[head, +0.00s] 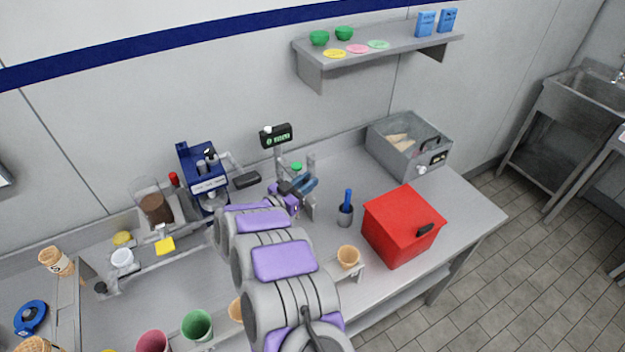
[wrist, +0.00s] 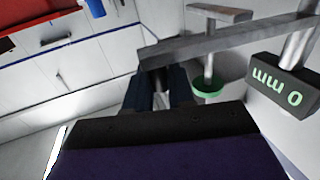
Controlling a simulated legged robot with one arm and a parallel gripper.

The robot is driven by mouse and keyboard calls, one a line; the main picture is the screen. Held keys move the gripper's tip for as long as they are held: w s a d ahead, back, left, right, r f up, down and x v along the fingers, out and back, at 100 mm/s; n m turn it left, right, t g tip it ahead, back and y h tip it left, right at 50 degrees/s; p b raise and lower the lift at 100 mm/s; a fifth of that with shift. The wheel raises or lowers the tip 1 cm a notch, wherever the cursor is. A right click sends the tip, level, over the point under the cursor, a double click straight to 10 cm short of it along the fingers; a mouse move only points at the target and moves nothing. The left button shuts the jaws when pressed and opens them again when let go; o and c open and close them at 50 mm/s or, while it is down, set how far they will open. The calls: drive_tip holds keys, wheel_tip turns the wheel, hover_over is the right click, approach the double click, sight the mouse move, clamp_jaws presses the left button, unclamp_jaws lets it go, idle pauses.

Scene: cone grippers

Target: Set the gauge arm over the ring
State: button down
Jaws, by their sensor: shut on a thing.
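My gripper (wrist: 165,88) is shut on a grey bar, the gauge arm (wrist: 215,42), near one end of it in the wrist view. In the head view my gripper (head: 302,187) is over the back of the counter, near a grey stand. A green ring (wrist: 208,88) lies beside the bar in the wrist view, around the end of a grey rod. The bar crosses in front of that rod. A green spot (head: 296,166) behind my gripper in the head view appears to be the same ring. I cannot tell the bar's height over it.
A dark display (wrist: 285,85) reads 0 mm, upside down in the wrist view; it stands on a post in the head view (head: 276,135). A blue machine (head: 203,175) is left of my gripper. A cup with a blue handle (head: 346,213) and a red box (head: 402,225) are right.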

drive_tip(key=shift+s+a+r+m+g+h, duration=0.1)
drive_tip(key=shift+s+a+m+g+h, duration=0.25)
drive_tip(key=shift+a+m+g+h, duration=0.3)
drive_tip(key=shift+a, duration=0.1)
drive_tip(key=c, duration=1.3)
unclamp_jaws()
drive_tip(key=shift+c, duration=0.2)
drive_tip(key=shift+o, duration=1.2)
drive_tip(key=shift+a, duration=0.2)
drive_tip(key=shift+s, duration=0.1)
drive_tip(key=v, duration=0.7)
drive_tip(key=shift+a+f, duration=0.2)
drive_tip(key=shift+a, duration=0.1)
drive_tip(key=shift+s+d, duration=0.1)
drive_tip(key=shift+d, duration=0.05)
